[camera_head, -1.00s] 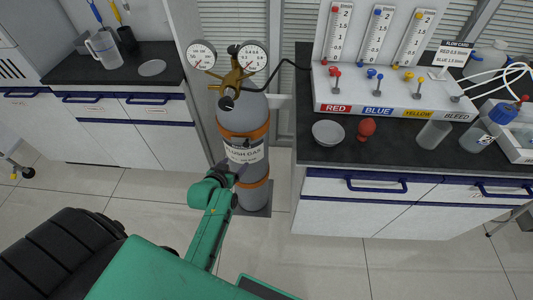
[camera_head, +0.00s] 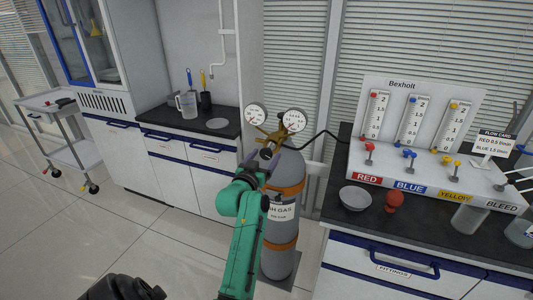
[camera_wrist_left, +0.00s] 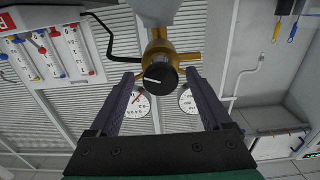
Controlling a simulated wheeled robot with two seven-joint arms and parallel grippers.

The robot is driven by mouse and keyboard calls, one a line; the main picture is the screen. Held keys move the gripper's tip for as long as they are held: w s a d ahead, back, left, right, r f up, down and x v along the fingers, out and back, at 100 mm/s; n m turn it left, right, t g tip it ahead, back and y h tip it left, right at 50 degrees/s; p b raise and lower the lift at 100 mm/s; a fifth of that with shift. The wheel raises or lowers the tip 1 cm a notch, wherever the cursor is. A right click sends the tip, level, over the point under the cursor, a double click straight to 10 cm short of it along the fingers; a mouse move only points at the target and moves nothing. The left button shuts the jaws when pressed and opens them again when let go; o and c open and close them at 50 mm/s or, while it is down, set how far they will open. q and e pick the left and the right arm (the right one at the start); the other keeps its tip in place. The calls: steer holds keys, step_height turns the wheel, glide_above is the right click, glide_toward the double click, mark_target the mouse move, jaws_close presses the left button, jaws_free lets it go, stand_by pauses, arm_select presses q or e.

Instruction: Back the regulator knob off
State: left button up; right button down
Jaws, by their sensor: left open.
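The regulator is a brass body with a black knob, on top of the grey flush gas cylinder (camera_head: 280,252). In the left wrist view the knob (camera_wrist_left: 159,78) faces the camera with a white line on it, and the brass body (camera_wrist_left: 160,50) sits behind it. Two round white gauges (camera_head: 256,115) stand either side of the regulator. My left gripper (camera_wrist_left: 160,90) is open, its two fingers on either side of the knob with gaps on both sides. In the head view the gripper (camera_head: 262,168) partly covers the regulator. My right gripper is not in view.
Right of the cylinder, a dark bench (camera_head: 335,218) holds a flow panel (camera_head: 440,183), a grey bowl (camera_head: 355,198) and a red bulb (camera_head: 394,202). A left counter (camera_head: 215,124) holds a jug (camera_head: 187,104). A trolley (camera_head: 62,128) stands far left. The left floor is clear.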

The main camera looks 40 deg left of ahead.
arm_select(q)
steer(key=shift+x, duration=0.8)
steer(key=shift+s, duration=0.1)
steer(key=c, duration=0.3)
jaws_close()
